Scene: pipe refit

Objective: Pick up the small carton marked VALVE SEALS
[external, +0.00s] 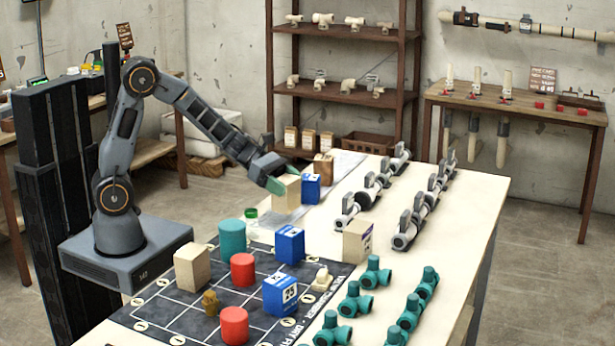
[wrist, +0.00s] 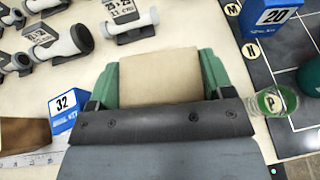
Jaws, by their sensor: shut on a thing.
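My gripper (external: 276,184) has its green fingers on either side of a plain tan carton (external: 288,196). In the wrist view this carton (wrist: 160,78) sits squarely between the two fingers, its top face blank. No lettering on it is readable, so I cannot tell whether it is marked VALVE SEALS. I cannot tell whether its base touches the table. Another tan carton (external: 357,241) with a small label stands farther right on the table, and a third tan carton (external: 192,269) stands on the dark gridded mat. Their lettering is too small to read.
A blue box marked 32 (wrist: 64,110) and a brown block (external: 323,167) stand close to the held carton. A clear green cup (wrist: 271,101) is on its other side. Grey valves (external: 404,235) and teal pipe fittings (external: 373,274) line the table's right side.

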